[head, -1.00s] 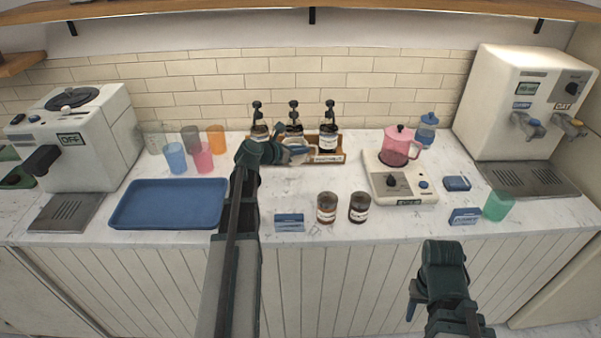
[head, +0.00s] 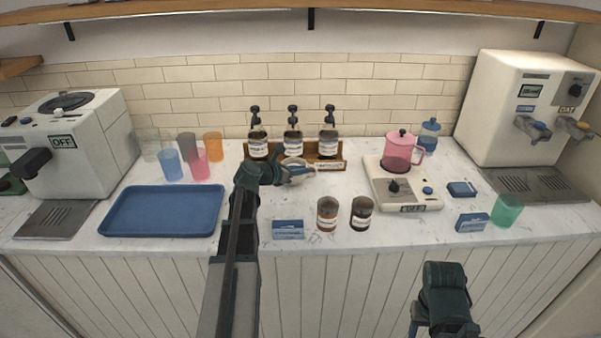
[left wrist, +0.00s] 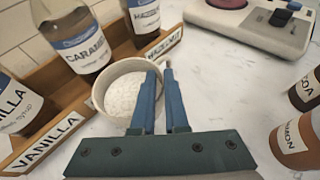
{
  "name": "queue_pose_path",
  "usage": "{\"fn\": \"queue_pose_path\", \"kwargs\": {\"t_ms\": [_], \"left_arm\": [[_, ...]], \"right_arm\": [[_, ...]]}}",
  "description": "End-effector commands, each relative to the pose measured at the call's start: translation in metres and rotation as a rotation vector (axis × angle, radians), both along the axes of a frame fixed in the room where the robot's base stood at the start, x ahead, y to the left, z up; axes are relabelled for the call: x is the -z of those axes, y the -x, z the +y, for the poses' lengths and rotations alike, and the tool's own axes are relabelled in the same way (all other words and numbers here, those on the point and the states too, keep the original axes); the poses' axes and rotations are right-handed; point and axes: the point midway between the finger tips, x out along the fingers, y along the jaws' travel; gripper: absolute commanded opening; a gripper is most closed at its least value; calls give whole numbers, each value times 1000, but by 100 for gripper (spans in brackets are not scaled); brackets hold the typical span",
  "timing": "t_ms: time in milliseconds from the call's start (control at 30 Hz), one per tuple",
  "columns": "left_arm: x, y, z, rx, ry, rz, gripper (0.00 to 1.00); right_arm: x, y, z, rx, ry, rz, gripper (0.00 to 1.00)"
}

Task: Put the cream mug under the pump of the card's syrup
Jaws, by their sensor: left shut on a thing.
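The cream mug (head: 293,162) is at the front of the syrup rack, before the middle bottle. In the left wrist view the mug (left wrist: 98,92) is beside the rack's front board, close to the caramel bottle (left wrist: 80,45). My left gripper (head: 302,172) is shut on the mug's right side; its blue fingers (left wrist: 160,92) show there. I cannot tell whether the mug touches the counter. The vanilla bottle (left wrist: 20,105) is left and the hazelnut bottle (left wrist: 143,22) right. A blue card (head: 288,229) stands in front; its writing is unreadable. My right gripper (head: 430,322) is low, before the counter.
The wooden rack (head: 328,166) holds the pump bottles. Two brown jars (head: 327,214) stand front right of the mug. A blue tray (head: 163,211) and several cups (head: 170,165) are left. A scale-like base (head: 404,194) with a pink pot (head: 399,152) is right.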

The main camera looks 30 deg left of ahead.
Motion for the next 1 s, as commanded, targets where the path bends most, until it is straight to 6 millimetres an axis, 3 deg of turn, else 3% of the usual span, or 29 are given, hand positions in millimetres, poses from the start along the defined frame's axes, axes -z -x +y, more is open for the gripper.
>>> {"fn": "queue_pose_path", "kwargs": {"t_ms": [100,133,267,300,633,1000], "left_arm": [[3,0,0,0,0,-1,0],[2,0,0,0,0,0,17],[2,0,0,0,0,0,40],[2,0,0,0,0,0,42],[-3,0,0,0,0,0,42],[-31,63,15,-4,1,0,42]], "right_arm": [[3,0,0,0,0,0,50],[2,0,0,0,0,0,50],[2,0,0,0,0,0,50],[2,0,0,0,0,0,50],[-3,0,0,0,0,0,50],[-31,0,0,0,0,0,50]]}}
